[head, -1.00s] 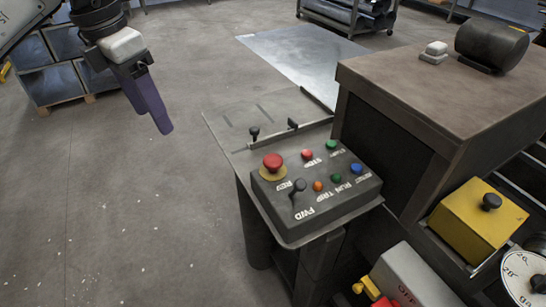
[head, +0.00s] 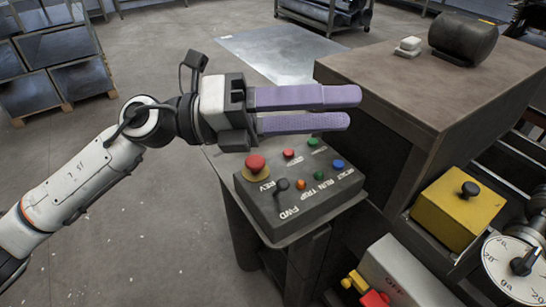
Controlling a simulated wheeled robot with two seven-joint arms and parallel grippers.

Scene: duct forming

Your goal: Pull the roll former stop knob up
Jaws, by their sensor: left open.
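A red mushroom knob (head: 256,164) on a yellow base sits at the far-left corner of the dark control box (head: 300,205); it looks like the stop knob. I cannot tell whether it is pressed in or up. A smaller flat red button (head: 288,154) is to its right. My left gripper (head: 350,108) reaches in from the left with its two purple fingers pointing right, above and beyond the box's far edge in the picture. It is open with nothing between the fingers. It hides part of the stand behind the box. My right gripper is out of view.
A black lever (head: 281,189) and several coloured buttons share the box. A brown-topped cabinet (head: 420,70) stands right of it, close to the fingertips. A yellow box (head: 455,215) with a black knob and a white dial (head: 510,275) are at the right.

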